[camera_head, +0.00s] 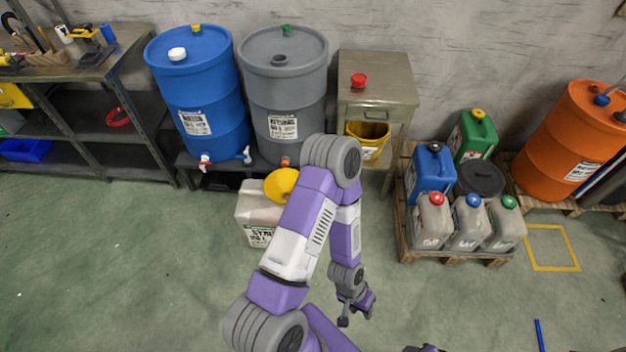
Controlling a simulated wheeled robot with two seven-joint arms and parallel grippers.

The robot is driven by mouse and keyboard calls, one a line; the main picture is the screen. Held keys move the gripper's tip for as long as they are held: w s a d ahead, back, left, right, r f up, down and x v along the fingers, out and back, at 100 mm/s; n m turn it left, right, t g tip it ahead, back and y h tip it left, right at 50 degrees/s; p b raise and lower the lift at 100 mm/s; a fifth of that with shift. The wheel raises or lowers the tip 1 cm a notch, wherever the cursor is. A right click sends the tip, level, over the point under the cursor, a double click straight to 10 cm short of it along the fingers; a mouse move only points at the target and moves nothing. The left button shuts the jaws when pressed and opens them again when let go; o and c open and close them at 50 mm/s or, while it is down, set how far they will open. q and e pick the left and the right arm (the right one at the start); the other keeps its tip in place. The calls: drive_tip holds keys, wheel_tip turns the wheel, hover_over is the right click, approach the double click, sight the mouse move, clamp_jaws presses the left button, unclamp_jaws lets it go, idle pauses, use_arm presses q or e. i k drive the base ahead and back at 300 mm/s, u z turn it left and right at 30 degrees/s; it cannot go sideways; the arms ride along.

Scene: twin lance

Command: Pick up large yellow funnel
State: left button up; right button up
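A yellow rounded piece, which looks like the large yellow funnel (281,184), shows at the top of a pale canister (256,212) on the floor. My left arm covers its right side, so its full shape is hidden. My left gripper (356,317) hangs low over the floor, right of and nearer than the canister, well apart from the funnel. Its fingers look spread, with nothing between them. A small dark part at the bottom edge may belong to my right gripper (426,349); its fingers cannot be made out.
Blue (201,95) and grey (284,95) drums stand on a rack behind the canister. A metal table (378,85) with a yellow bucket (369,139) beneath is right of them. A pallet (455,257) with several canisters stands right. Floor at front left is clear.

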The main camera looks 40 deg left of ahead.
sight(280, 183)
drive_tip(key=u, duration=0.6)
drive_tip(key=i, duration=1.15)
drive_tip(key=u, duration=0.9)
